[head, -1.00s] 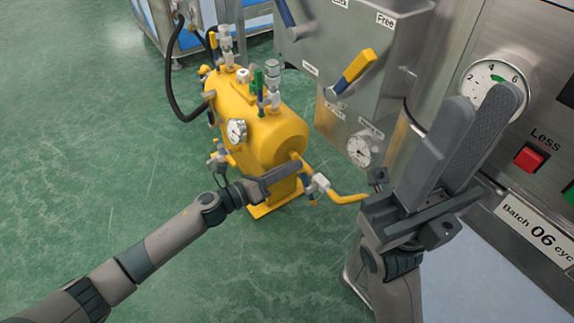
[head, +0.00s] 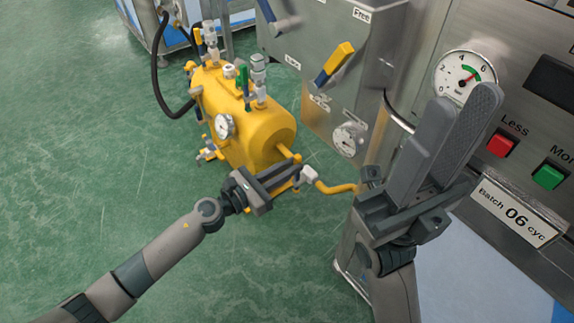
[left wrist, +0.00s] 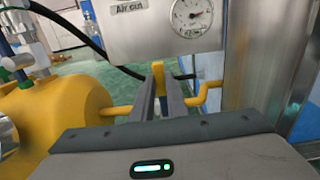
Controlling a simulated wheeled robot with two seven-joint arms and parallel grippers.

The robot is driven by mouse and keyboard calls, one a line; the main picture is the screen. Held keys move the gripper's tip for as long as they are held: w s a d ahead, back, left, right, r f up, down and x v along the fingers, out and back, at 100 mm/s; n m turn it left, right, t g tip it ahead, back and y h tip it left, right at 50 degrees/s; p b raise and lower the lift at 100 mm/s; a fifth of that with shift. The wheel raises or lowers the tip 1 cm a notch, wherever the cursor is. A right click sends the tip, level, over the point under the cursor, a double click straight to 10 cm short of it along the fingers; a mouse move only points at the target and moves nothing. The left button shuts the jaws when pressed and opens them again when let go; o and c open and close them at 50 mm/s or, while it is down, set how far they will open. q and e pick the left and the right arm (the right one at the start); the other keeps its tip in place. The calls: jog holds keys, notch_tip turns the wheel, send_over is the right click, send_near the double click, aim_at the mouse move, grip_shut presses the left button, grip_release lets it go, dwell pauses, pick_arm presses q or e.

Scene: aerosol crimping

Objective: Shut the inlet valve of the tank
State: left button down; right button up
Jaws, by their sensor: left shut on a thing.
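The yellow tank (head: 245,115) stands on the floor left of the machine. Its inlet valve (head: 309,174) sits low at the front, on the yellow pipe (head: 340,188); the pipe also shows in the left wrist view (left wrist: 205,95). My left gripper (head: 288,173) is at this valve, its fingers partly covering the blue lever. In the left wrist view the two fingers (left wrist: 160,85) are close together with a yellow piece (left wrist: 158,72) between their tips, seemingly the lever's end. The lever's exact angle is hidden. My right gripper (head: 455,125) is open and empty before the machine panel.
The steel machine holds a round gauge (head: 465,75), a red button (head: 502,144) and a green button (head: 549,175). A yellow-blue lever (head: 336,63) and a smaller gauge (head: 349,138) are on the steel box above the pipe.

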pick_arm(q)
jog(key=shift+s+f, duration=0.15)
jog(key=c, duration=1.7)
grip_release()
jog(key=shift+c, duration=0.2)
jog(key=shift+a, duration=0.1)
jog(key=v, duration=1.7)
jog(key=shift+s+a, duration=0.1)
jog(key=shift+s, duration=0.05)
